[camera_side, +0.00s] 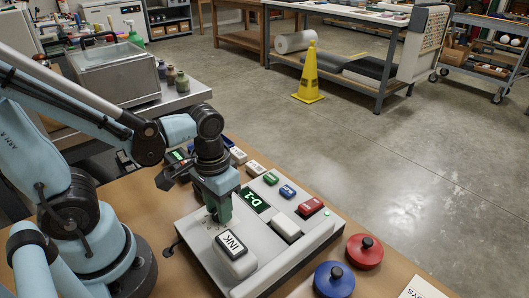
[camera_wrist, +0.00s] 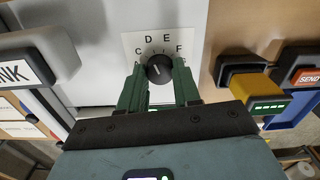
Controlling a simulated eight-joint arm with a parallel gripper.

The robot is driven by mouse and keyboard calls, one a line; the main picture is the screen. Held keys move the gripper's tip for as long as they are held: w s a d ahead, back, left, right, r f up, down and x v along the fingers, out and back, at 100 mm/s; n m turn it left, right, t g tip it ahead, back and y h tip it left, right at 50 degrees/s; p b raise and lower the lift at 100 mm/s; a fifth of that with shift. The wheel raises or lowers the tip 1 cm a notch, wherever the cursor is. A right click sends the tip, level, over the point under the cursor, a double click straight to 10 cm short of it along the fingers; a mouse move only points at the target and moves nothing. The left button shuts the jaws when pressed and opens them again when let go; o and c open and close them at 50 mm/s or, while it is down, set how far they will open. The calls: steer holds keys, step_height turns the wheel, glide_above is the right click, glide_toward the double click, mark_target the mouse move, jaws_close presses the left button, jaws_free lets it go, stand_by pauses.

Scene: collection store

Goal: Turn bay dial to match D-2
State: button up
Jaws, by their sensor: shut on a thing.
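The bay dial (camera_wrist: 158,69) is a round black knob with a pale pointer line, on a white plate (camera_wrist: 131,42) lettered C, D, E, F. The pointer tilts slightly; I cannot tell exactly which letter it marks. My gripper (camera_wrist: 160,82) has its two green fingers shut on the dial's sides. In the side view my gripper (camera_side: 219,212) reaches down onto the pale console (camera_side: 192,226) and hides the dial. The console's dark screen (camera_side: 257,200) reads D-1 in green.
A large INK button (camera_side: 235,253) stands just in front of my gripper. Several small coloured buttons, including a red one (camera_side: 311,207), sit on the console's far side. A blue knobbed disc (camera_side: 333,280) and a red one (camera_side: 365,251) stand at the right on the table.

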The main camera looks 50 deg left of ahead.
steer(key=o, duration=1)
steer(key=shift+o, duration=0.2)
steer(key=shift+r, duration=0.1)
step_height(320, 180, up, 12)
stand_by(0.3)
steer(key=w+a+f+m+t, duration=0.1)
steer(key=w+a+f+t, duration=0.1)
steer(key=w+t, duration=0.4)
steer(key=shift+w+a+f+t, duration=0.25)
steer(key=shift+f+t, duration=0.1)
steer(key=shift+t, duration=0.25)
